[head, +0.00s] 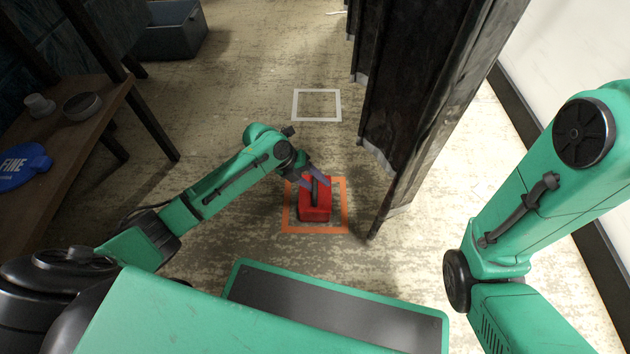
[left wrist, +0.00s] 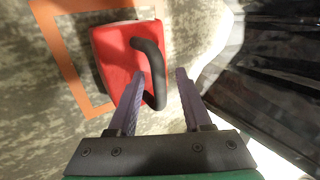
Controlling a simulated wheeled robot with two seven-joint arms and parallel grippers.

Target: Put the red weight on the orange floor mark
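The red weight (head: 314,205), a block with a black loop handle, appears to stand on the floor inside the orange floor mark (head: 301,230), a square outline. In the left wrist view the weight (left wrist: 112,60) is beside the mark's orange band (left wrist: 62,60). My left gripper (head: 313,181) is over the weight's handle. In the left wrist view its fingers (left wrist: 160,74) are spread, with the lower part of the handle (left wrist: 154,85) between them and a gap on the right. My right gripper is out of view; only my right arm shows.
A dark panel (head: 425,100) stands close to the right of the mark. A white floor square (head: 317,91) lies farther ahead. A wooden table (head: 60,150) with a blue item (head: 24,166) is at left, and a dark bin (head: 172,32) is behind it.

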